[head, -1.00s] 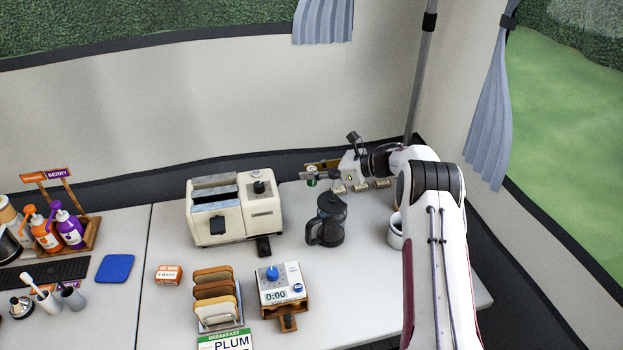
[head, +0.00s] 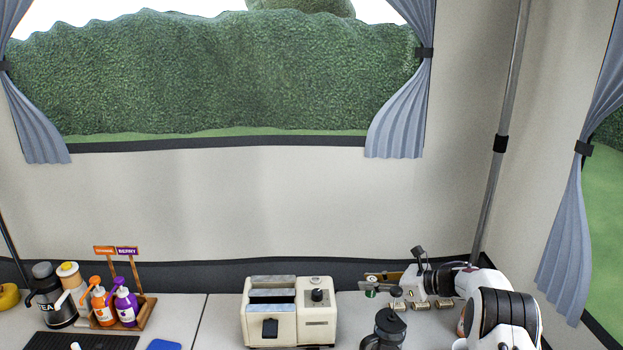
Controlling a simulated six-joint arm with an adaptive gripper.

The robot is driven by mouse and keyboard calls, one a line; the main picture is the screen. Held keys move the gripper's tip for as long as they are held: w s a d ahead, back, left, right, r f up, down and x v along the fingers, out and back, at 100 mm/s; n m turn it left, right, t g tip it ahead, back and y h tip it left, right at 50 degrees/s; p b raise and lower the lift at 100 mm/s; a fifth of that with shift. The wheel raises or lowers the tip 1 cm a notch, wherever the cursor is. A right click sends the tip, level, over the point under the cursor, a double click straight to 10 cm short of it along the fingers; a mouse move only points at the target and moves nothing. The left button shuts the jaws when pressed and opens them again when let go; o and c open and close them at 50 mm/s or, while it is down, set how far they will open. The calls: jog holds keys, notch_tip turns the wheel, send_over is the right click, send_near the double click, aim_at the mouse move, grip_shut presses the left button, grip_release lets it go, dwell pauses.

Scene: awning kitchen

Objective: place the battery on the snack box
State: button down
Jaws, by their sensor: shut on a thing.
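My gripper (head: 380,288) is at the back right of the table, beyond the coffee press, with its fingers pointing left. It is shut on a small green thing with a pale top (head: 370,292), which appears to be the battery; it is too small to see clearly. No box that is clearly the snack box is in view now. A small orange-and-white box marked like "4 BARS" showed in the earlier head view, on the table left of the toast rack; it is now below the picture's edge.
A cream toaster (head: 290,318) stands left of my gripper. A dark coffee press (head: 388,328) is in front of it. Several tan cylinders (head: 419,305) lie beside and below the gripper. Pump bottles (head: 125,303) stand in a wooden rack at left. Bare table (head: 220,312) shows left of the toaster.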

jog(key=s+a+r+m+t+h, duration=0.1)
jog(key=s+a+r, duration=0.25)
jog(key=r, duration=0.45)
jog(key=s+a+r, duration=0.3)
jog(key=s+r, duration=0.2)
jog(key=r, duration=0.3)
jog(key=s+d+f, duration=0.1)
jog(key=s+f, duration=0.4)
jog(key=s, duration=0.5)
jog(key=s+d+f, duration=0.2)
jog(key=s+f, duration=0.3)
jog(key=s, duration=0.5)
jog(key=shift+s+n+g+y, duration=0.4)
jog(key=shift+a, duration=0.2)
